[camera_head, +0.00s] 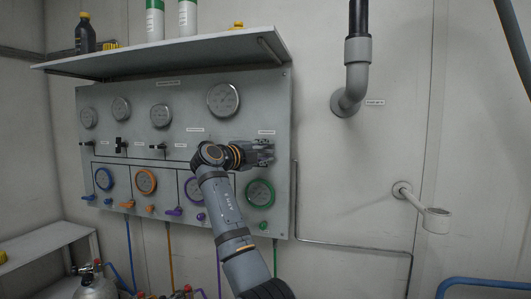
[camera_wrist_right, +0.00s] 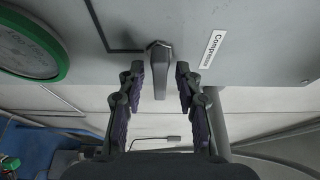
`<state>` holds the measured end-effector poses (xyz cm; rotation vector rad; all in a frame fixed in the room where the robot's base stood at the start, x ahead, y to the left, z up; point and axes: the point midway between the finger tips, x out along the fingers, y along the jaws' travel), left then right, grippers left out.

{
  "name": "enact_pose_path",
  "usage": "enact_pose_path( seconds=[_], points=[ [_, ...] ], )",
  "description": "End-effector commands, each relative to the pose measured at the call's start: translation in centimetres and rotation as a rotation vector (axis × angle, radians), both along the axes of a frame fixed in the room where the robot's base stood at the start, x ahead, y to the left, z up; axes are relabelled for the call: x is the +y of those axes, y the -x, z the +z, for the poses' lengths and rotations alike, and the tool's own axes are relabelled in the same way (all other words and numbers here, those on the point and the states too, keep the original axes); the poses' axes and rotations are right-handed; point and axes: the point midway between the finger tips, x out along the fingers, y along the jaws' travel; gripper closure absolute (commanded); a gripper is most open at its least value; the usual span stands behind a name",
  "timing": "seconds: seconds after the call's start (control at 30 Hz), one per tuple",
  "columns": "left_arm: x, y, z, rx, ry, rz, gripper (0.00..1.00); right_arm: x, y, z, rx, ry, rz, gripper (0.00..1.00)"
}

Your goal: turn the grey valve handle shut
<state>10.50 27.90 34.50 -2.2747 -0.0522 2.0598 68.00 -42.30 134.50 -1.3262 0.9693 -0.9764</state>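The grey valve handle (camera_wrist_right: 160,82) shows in the right wrist view, mounted on the grey panel, its lever pointing down the picture. My right gripper (camera_wrist_right: 160,70) is open, with one finger on each side of the handle. A gap shows between each finger and the lever. In the head view my right gripper (camera_head: 265,152) is at the right part of the panel (camera_head: 283,105), above the green-ringed gauge (camera_head: 260,192). There the gripper covers the handle, so I cannot make it out. My left gripper is not in view.
A label beginning "Compr" (camera_wrist_right: 212,49) is beside the handle. Other gauges and coloured valve handles, such as an orange-ringed gauge (camera_head: 145,181), fill the panel to the left. A shelf (camera_head: 180,50) with bottles juts out above. A grey pipe (camera_head: 357,75) is on the right wall.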

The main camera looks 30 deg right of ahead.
Motion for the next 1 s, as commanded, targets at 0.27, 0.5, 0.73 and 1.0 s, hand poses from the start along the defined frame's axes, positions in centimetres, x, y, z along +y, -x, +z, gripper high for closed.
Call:
enact_pose_path(
  seconds=[0.27,0.5,0.73,1.0],
  points=[
    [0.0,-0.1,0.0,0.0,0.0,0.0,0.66,5.2,1.5,0.0,-0.002,-0.002,0.005,0.66],
    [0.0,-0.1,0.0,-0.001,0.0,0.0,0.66,9.9,3.1,0.0,-0.001,-0.001,0.004,0.66],
    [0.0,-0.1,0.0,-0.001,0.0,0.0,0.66,11.3,3.6,0.0,0.0,-0.001,0.001,0.66],
    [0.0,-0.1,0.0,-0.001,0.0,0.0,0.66,11.3,3.6,0.0,0.0,0.0,0.001,0.66]
  ],
)
